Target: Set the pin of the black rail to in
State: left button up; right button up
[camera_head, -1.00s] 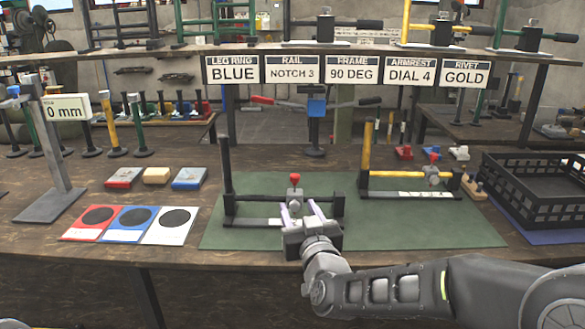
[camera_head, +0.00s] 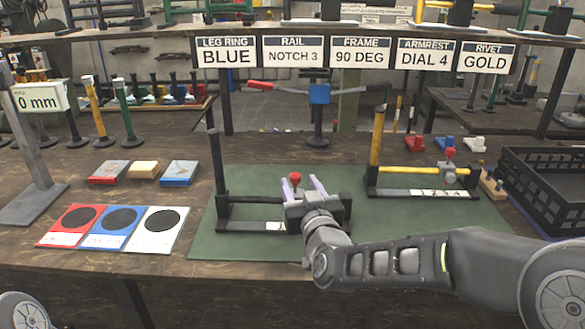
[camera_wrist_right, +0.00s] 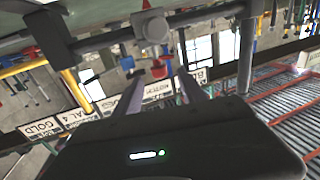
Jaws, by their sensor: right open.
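The black rail (camera_head: 252,199) is part of a black frame on the green mat, with an upright post (camera_head: 216,165) at its left end. A grey slider with a red-knobbed pin (camera_head: 295,178) sits on it. My right gripper (camera_head: 305,181), with pale purple fingers, is open in front of the rail, its fingertips close to the knob. In the right wrist view the red knob (camera_wrist_right: 160,70) shows between and just beyond the fingertips (camera_wrist_right: 160,80), with the grey slider (camera_wrist_right: 153,27) above. I cannot tell whether they touch. My left gripper is not in view.
A similar yellow rail frame (camera_head: 415,171) with its own red knob stands right on the green mat (camera_head: 400,225). A black crate (camera_head: 545,190) is far right. Coloured pads (camera_head: 152,230) lie left. Signs (camera_head: 295,50) hang behind, one reading RAIL NOTCH 3.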

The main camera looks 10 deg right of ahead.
aim_at(294, 173)
jog(key=w, duration=0.7)
jog(key=shift+w, duration=0.4)
jog(key=shift+c, duration=0.6)
grip_shut()
dwell(0.5)
